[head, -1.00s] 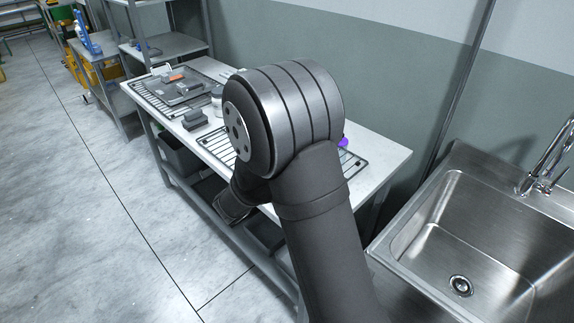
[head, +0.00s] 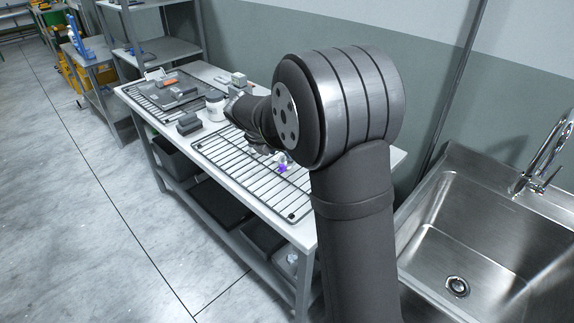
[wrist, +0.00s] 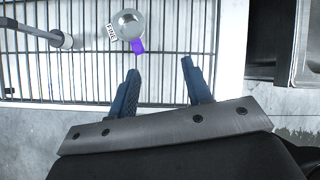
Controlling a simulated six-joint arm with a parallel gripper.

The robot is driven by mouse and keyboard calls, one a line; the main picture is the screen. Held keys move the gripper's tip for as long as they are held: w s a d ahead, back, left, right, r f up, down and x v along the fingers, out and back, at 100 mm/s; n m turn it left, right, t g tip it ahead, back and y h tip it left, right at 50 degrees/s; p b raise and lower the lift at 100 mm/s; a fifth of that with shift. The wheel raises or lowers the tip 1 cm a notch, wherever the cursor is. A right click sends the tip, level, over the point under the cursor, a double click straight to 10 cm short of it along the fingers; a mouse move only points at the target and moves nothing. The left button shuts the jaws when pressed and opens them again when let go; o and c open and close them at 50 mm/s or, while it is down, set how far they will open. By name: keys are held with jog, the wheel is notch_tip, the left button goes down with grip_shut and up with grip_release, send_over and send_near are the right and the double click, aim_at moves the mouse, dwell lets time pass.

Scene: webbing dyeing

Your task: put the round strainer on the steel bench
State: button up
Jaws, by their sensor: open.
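The round strainer is a small shiny bowl with a purple handle and a white label. It lies on the black wire rack in the wrist view (wrist: 128,22). In the head view, its purple handle (head: 282,168) shows beside my arm. My gripper (wrist: 160,68) is open and empty, with its two blue-grey fingers pointing towards the rack and the strainer just beyond their tips. In the head view, my arm partly hides the gripper. The rack (head: 252,180) lies on a white-topped bench (head: 197,170) with grey metal legs. I cannot tell whether this is the steel bench.
A white jar (head: 215,106), grey blocks (head: 188,124) and a second rack with a grey tray (head: 180,92) stand farther along the bench. A rod with a grey end (wrist: 62,40) lies left of the strainer. A steel sink (head: 465,240) is at right.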

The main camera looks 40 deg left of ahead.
notch_tip(320, 180, up, 4)
jog(key=a+n+g+y, duration=0.1)
jog(key=a+g+y, duration=0.1)
jog(key=a, duration=0.1)
send_near(281, 166)
jog(key=shift+g, duration=0.3)
jog(key=x, duration=0.5)
jog(key=shift+w+a+r, duration=0.1)
jog(key=shift+w+a, duration=0.2)
jog(key=shift+a, duration=0.1)
jog(key=shift+d+x, duration=0.2)
jog(key=shift+x, duration=1.2)
jog(key=shift+d+x, duration=0.15)
jog(key=shift+x, duration=1.25)
jog(key=c, duration=1)
notch_tip(281, 166, up, 4)
jog(key=shift+f, duration=0.1)
jog(key=w+d+r, duration=0.5)
jog(key=d+r, duration=0.2)
jog(key=d, duration=0.3)
jog(key=shift+d, duration=0.4)
